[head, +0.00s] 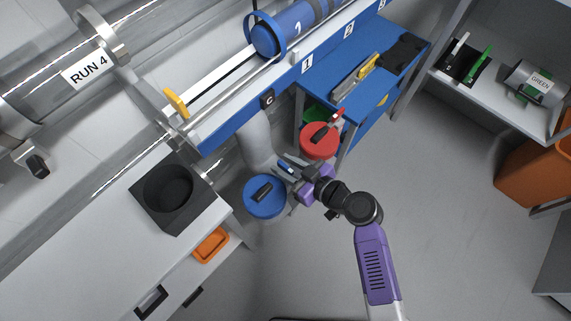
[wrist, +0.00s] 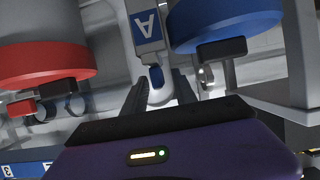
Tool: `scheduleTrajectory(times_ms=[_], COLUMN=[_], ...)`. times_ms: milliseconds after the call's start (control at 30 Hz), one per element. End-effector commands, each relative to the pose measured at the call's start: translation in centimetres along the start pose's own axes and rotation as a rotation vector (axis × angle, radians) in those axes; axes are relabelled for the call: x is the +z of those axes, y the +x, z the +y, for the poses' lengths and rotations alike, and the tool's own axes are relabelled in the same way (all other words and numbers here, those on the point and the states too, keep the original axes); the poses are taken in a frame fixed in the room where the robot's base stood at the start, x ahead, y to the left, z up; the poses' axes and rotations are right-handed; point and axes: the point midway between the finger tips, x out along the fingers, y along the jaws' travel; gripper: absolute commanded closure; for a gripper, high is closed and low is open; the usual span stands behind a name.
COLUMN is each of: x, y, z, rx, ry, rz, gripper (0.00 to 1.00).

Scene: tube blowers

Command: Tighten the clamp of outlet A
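In the wrist view, a blue plate lettered A (wrist: 147,28) appears upside down on a pale outlet part. Below it, a small blue tab (wrist: 156,77), perhaps the clamp's handle, shows between my fingertips. My gripper (wrist: 158,84) is open, with a gap on both sides of the tab; contact is not visible. In the head view, my gripper (head: 284,164) is beside the lower end of a grey outlet pipe (head: 257,140), between the red and blue round lids. A blue piece (head: 286,167) shows at the fingers. The clamp band is hidden.
A blue bench (head: 335,68) and a white counter (head: 105,225) with a black box (head: 175,205) stand nearby.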

Motion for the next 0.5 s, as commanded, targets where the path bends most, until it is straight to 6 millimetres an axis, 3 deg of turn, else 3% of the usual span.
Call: scheduleTrajectory(times_ms=[200,400,500], x=[0.0,0.01,0.02], y=[0.03,0.01,0.0], z=[0.01,0.02,0.01], rx=[0.0,0.001,0.001], ry=[0.0,0.0,0.0], rz=[0.0,0.0,0.0], gripper=[0.66,1.0,1.0])
